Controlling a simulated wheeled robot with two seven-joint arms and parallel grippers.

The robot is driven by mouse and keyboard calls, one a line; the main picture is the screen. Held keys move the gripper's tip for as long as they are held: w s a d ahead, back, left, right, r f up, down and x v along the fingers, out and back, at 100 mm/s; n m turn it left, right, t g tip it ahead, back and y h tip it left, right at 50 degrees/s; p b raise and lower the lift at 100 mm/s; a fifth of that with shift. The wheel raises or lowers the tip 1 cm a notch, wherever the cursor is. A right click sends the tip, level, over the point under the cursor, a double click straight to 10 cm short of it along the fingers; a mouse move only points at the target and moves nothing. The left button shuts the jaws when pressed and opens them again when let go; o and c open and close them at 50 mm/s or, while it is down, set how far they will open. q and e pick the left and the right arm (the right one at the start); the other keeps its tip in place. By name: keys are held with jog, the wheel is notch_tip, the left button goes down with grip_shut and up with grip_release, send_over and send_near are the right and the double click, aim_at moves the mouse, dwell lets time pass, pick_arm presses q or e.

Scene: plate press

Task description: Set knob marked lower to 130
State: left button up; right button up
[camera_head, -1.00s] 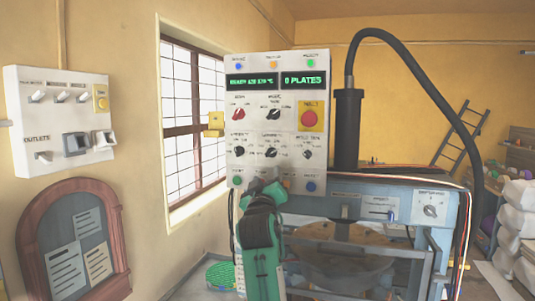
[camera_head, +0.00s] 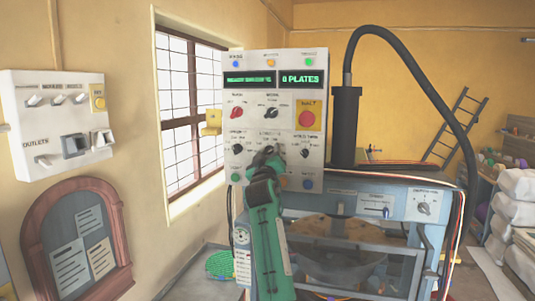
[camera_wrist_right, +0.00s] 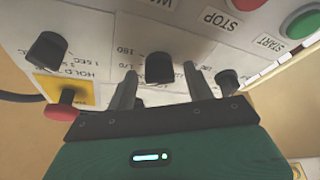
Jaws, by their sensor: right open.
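The white control panel (camera_head: 255,95) has a lower row of three black knobs. The middle one sits under a label that seems to read lower, and my right gripper (camera_head: 268,153) mostly covers it in the head view. In the right wrist view that black knob (camera_wrist_right: 160,67) lies between the two fingers of my open right gripper (camera_wrist_right: 160,88), with a gap on each side. Scale marks near 180 show beside it; its exact setting cannot be read. The left knob (camera_head: 238,149) and the hold time knob (camera_head: 304,152) flank it. My left gripper is not in view.
A red halt button (camera_head: 307,118) on yellow is above the hold time knob; it also shows in the wrist view (camera_wrist_right: 63,113). A green start button (camera_wrist_right: 300,23) is close by. The grey press (camera_head: 395,200) stands right, a wall switch box (camera_head: 60,115) left.

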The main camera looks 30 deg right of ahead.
jog(key=c, duration=1)
jog(key=n+y+p, duration=0.1)
jog(key=n+p, duration=0.1)
jog(key=p, duration=0.1)
jog(key=n+y+p, duration=0.1)
jog(key=n+p, duration=0.1)
jog(key=n+y+p, duration=0.1)
jog(key=n+p, duration=0.2)
jog(key=shift+s+d+r+p, duration=0.1)
jog(key=shift+r+p, duration=0.2)
jog(key=shift+r, duration=0.05)
jog(key=shift+n+y+p, duration=0.35)
jog(key=shift+n+y, duration=0.05)
jog(key=shift+n, duration=0.2)
jog(key=n+p, duration=0.1)
jog(key=n, duration=0.1)
jog(key=shift+f+n+y, duration=0.15)
jog(key=shift+n+y, duration=0.15)
jog(key=shift+n, duration=0.1)
jog(key=n+g+y, duration=0.1)
jog(key=n, duration=0.3)
jog(key=shift+g, duration=0.3)
jog(key=shift+n+g, duration=0.5)
jog(key=shift+n, duration=0.5)
jog(key=shift+f, duration=0.1)
